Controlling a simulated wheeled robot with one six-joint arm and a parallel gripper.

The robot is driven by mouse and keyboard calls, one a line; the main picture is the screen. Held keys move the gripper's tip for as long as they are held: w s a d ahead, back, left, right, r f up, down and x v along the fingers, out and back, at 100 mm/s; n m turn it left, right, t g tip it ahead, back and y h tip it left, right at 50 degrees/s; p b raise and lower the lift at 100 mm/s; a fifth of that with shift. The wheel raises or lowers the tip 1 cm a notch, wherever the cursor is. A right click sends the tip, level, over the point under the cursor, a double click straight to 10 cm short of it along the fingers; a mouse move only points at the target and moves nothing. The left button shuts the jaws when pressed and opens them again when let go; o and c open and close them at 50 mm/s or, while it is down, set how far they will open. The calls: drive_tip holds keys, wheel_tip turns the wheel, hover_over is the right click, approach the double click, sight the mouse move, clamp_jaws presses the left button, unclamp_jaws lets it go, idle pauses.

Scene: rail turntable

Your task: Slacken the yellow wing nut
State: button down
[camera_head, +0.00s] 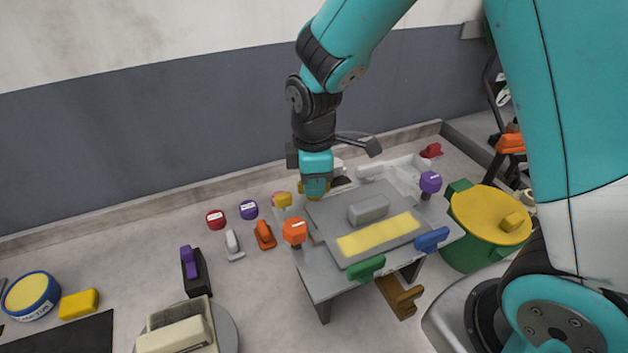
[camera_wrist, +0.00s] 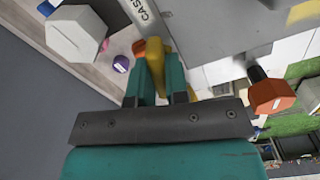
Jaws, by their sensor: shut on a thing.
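The yellow wing nut (camera_wrist: 155,60) stands between the two teal fingers of my gripper (camera_wrist: 158,72) in the wrist view, by the edge of the grey table with its lettered plate. The fingers are shut on it, one on each side. In the head view my gripper (camera_head: 315,190) points down at the back left edge of the grey table (camera_head: 320,285). It hides most of the nut there; only small yellow bits show around the fingers. I cannot tell how far the nut is turned.
A yellow knob (camera_head: 283,200) and an orange knob (camera_head: 294,232) stand close left of my gripper. A grey panel with a handle (camera_head: 368,208) lies to the right. Green (camera_head: 366,268) and blue (camera_head: 432,240) handles line the front; a purple knob (camera_head: 430,182) stands at the right.

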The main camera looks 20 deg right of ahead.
drive_tip(key=shift+w+r+n, duration=0.1)
drive_tip(key=shift+n, duration=1.1)
drive_tip(key=c, duration=1.1)
unclamp_jaws()
wheel_tip(320, 180, up, 17)
drive_tip(key=b, duration=0.2)
drive_tip(key=shift+r+b, duration=0.2)
drive_tip(key=shift+b, duration=0.15)
drive_tip(key=shift+f, duration=0.1)
